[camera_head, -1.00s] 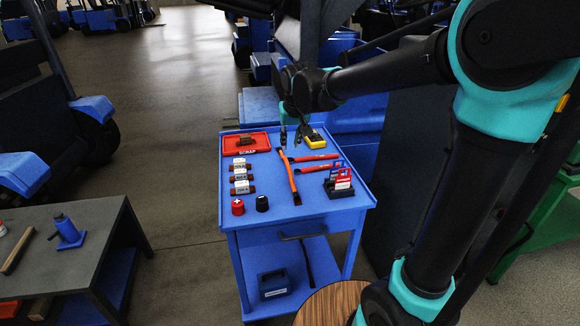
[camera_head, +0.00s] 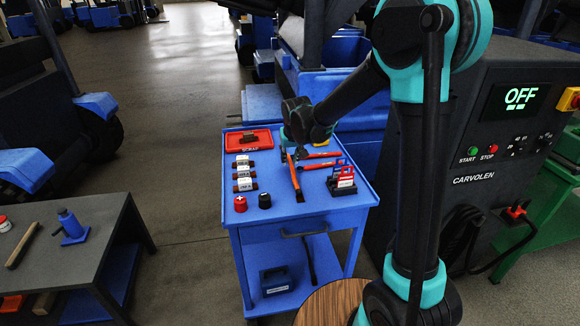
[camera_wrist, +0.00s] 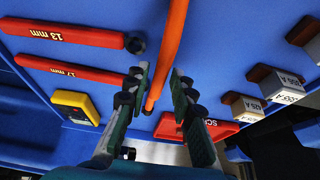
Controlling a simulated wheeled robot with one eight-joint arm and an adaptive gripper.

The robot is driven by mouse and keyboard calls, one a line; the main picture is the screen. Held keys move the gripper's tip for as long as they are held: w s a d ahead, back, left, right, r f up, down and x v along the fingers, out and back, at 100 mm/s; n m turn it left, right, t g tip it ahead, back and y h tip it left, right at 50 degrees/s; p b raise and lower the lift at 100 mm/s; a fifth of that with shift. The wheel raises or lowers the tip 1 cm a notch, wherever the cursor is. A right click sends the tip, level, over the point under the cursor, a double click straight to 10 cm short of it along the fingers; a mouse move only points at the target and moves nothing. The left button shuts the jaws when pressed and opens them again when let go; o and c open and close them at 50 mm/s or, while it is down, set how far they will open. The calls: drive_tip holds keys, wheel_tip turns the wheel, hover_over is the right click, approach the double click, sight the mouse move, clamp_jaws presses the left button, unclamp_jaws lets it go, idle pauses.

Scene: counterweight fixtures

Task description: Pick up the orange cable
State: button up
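The orange cable (camera_head: 296,182) lies lengthwise on the blue cart top (camera_head: 222,207), and its far end is hidden by my gripper in the head view. In the wrist view the cable (camera_wrist: 172,45) runs from the top edge down between my gripper's fingers. My gripper (camera_wrist: 160,78) is open, with one finger on each side of the cable's end. I cannot tell whether either finger touches it. In the head view my gripper (camera_head: 300,154) is low over the cart's far half.
Red 13 mm (camera_wrist: 75,33) and 17 mm (camera_wrist: 70,70) tools and a yellow meter (camera_wrist: 76,105) lie left of the cable in the wrist view. A red scrap tray (camera_head: 236,143), white fuse blocks (camera_head: 243,172) and two caps (camera_head: 264,201) are nearby. A rack (camera_head: 343,181) stands right. A machine panel shows OFF (camera_head: 521,96).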

drive_tip(key=shift+x, duration=0.8)
clamp_jaws()
drive_tip(key=shift+r, duration=0.1)
